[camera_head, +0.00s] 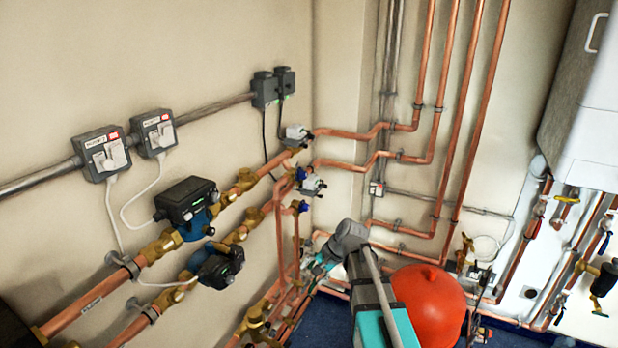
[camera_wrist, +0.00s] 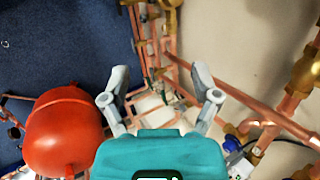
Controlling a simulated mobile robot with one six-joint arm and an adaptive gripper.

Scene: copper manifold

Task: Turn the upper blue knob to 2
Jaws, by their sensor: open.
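The upper blue knob (camera_head: 301,173) is on the copper pipework at the centre of the head view, beside a grey-white valve actuator. A second blue knob (camera_head: 303,207) is just below it. My gripper (camera_head: 314,270) is low in front of the pipes, below and a little right of both knobs, touching neither. In the wrist view my gripper (camera_wrist: 162,97) is open, with nothing between its fingers. One blue knob (camera_wrist: 231,143) shows at the lower right there, outside the fingers; I cannot tell which one. The knob's number marks are too small to read.
A red tank (camera_head: 430,305) stands right of my arm, and it is also at left in the wrist view (camera_wrist: 62,130). Pumps (camera_head: 187,207) and brass valves line the left wall. Copper pipes run close around my gripper. Blue floor (camera_wrist: 60,50) is open at upper left.

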